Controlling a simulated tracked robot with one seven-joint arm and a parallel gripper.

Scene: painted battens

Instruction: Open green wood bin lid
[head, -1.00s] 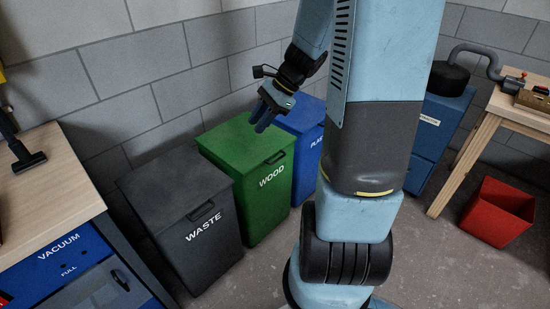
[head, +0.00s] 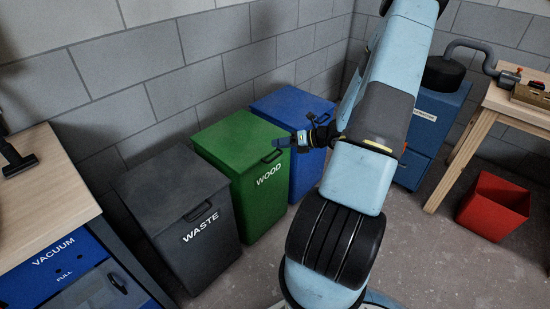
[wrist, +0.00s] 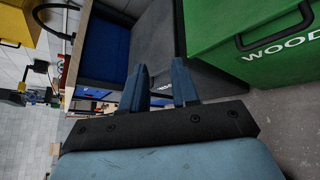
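The green WOOD bin (head: 262,205) stands against the wall with its lid (head: 225,142) down. A dark handle (head: 272,156) is at the lid's front edge. My gripper (head: 284,142) is beside the lid's right front corner, close to the handle, pointing left in the head view. In the wrist view the two blue fingers (wrist: 160,82) are apart with nothing between them. The green bin also shows at the upper right of the wrist view (wrist: 235,52), with its handle (wrist: 277,30) to the right of the fingers. I see no contact with the handle.
The dark grey WASTE bin (head: 190,240) stands left of the green bin, and a blue bin (head: 300,105) stands right of it, behind my arm. A workbench (head: 40,190) is at the far left. A red bin (head: 495,205) sits on the floor at right.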

